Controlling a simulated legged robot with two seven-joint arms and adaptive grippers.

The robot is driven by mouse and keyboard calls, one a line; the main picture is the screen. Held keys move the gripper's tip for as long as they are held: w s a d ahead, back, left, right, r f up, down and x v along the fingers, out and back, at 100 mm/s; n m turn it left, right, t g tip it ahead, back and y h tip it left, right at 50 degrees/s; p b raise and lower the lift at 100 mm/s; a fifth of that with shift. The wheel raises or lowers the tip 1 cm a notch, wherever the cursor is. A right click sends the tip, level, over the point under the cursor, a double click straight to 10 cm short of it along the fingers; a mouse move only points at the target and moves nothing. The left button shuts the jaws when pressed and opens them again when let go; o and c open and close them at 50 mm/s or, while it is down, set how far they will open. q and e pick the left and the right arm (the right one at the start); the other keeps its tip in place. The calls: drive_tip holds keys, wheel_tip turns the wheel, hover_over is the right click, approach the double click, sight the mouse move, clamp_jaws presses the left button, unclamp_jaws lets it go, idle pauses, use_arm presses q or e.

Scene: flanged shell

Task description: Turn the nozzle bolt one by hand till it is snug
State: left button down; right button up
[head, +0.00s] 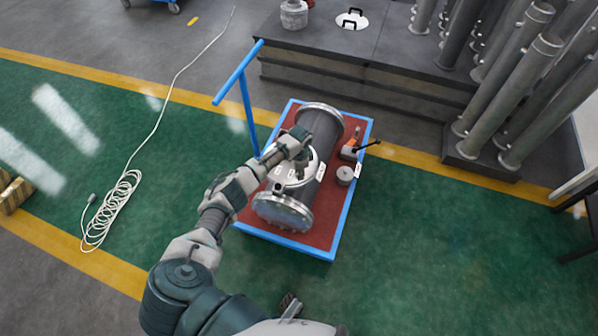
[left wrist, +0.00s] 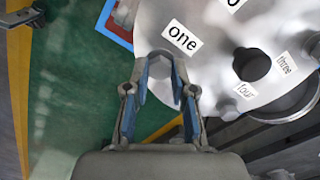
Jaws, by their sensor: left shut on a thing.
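The flanged shell (head: 321,135) is a dark grey cylinder lying on a cart, with a bright metal flange at each end. My left gripper (head: 298,150) is over the light nozzle on its upper side. In the left wrist view the nozzle flange (left wrist: 210,80) is a pale grey plate with a dark round hole. Labels "one", "three" and "four" show on it. My left gripper (left wrist: 162,80) is shut with its blue-padded fingers on either side of nozzle bolt one (left wrist: 159,65), near the "one" label. The fingers hide part of the bolt. My right gripper does not show.
The cart (head: 327,243) has a red bed, blue rim and blue handle (head: 238,73). Tall pipes (head: 510,95) stand at the right. A white cable (head: 113,205) lies on the green floor.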

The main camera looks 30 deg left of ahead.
use_arm(q)
drive_tip(key=shift+w+d+r+m, duration=0.1)
drive_tip(key=shift+w+r+m, duration=0.2)
drive_tip(key=shift+m, duration=0.2)
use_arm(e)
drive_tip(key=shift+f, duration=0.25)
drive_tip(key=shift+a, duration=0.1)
use_arm(q)
drive_tip(key=c, duration=1.1)
unclamp_jaws()
drive_tip(key=shift+o, duration=0.7)
drive_tip(key=shift+s+f, duration=0.1)
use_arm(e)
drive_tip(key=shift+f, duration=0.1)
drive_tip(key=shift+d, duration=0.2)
use_arm(q)
wheel_tip(320, 180, up, 12)
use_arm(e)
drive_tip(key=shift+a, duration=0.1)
use_arm(q)
drive_tip(key=shift+f, duration=0.15)
